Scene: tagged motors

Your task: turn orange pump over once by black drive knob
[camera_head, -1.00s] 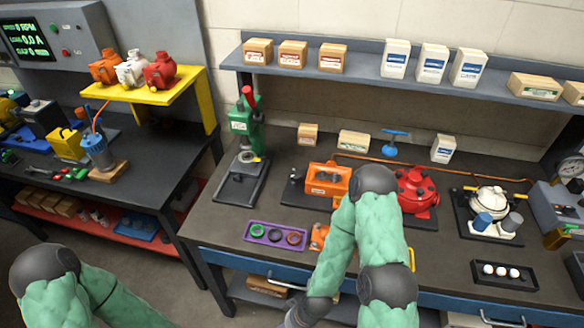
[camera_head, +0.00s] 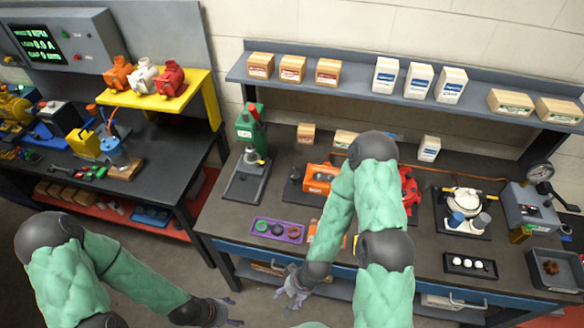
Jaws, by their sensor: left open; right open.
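An orange machine (camera_head: 320,178), which looks like the orange pump, sits on a dark base on the right-hand bench, partly hidden by my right arm. A small dark part (camera_head: 296,173) shows at its left end; I cannot tell whether it is the black drive knob. Another orange pump (camera_head: 118,73) stands on the yellow shelf at the left. My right gripper (camera_head: 291,287) is open and empty in front of the bench's front edge, below the orange machine. My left gripper (camera_head: 228,311) is open and empty, low in front of the bench and further left.
A purple tray (camera_head: 252,236) with round rings lies near the bench's front edge. A green press (camera_head: 248,128) stands left of the orange machine and a red pump (camera_head: 410,190) right of it. A black tray (camera_head: 452,268) holds white balls. Floor shows between the two benches.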

